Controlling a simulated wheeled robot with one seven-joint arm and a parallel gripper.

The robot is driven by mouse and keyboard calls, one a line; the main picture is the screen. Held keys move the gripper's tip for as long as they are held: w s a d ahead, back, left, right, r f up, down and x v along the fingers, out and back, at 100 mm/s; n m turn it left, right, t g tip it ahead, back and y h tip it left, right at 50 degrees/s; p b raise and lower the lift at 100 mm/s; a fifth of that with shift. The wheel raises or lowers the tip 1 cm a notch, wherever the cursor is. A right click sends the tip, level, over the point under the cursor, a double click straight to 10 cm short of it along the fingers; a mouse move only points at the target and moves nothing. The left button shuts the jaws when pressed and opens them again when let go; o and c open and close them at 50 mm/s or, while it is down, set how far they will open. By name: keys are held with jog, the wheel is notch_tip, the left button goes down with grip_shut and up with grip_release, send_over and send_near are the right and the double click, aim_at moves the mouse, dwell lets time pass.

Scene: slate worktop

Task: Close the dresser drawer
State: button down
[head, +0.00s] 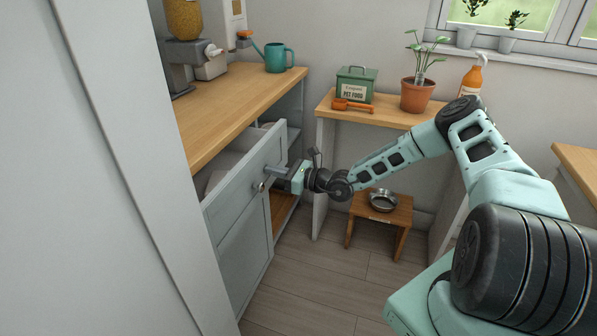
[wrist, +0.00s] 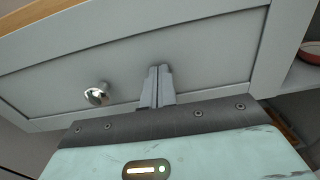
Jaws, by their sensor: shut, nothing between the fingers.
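The grey dresser drawer (head: 243,176) stands pulled out from under the wooden top at the left in the head view. Its inside shows behind the front panel. Its round metal knob (head: 261,186) also shows in the wrist view (wrist: 97,95), left of my fingers. My gripper (head: 270,171) is shut and empty, with its fingertips at the drawer front, beside the knob and not around it. In the wrist view the shut fingers (wrist: 158,70) point at the panel (wrist: 205,62). I cannot tell for certain whether they touch it.
A wooden stool with a metal bowl (head: 383,199) stands on the floor beyond my gripper. A wooden shelf (head: 385,116) holds a green tin (head: 356,84) and a potted plant (head: 418,94). A teal watering can (head: 278,58) stands on the dresser top (head: 235,100). A pale panel (head: 110,200) fills the left.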

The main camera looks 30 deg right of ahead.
jog(key=x, duration=0.8)
jog(key=shift+w+a, duration=0.25)
jog(key=shift+w, duration=0.05)
jog(key=shift+w+a+r, duration=0.15)
jog(key=shift+w, duration=0.1)
jog(key=shift+r, duration=0.1)
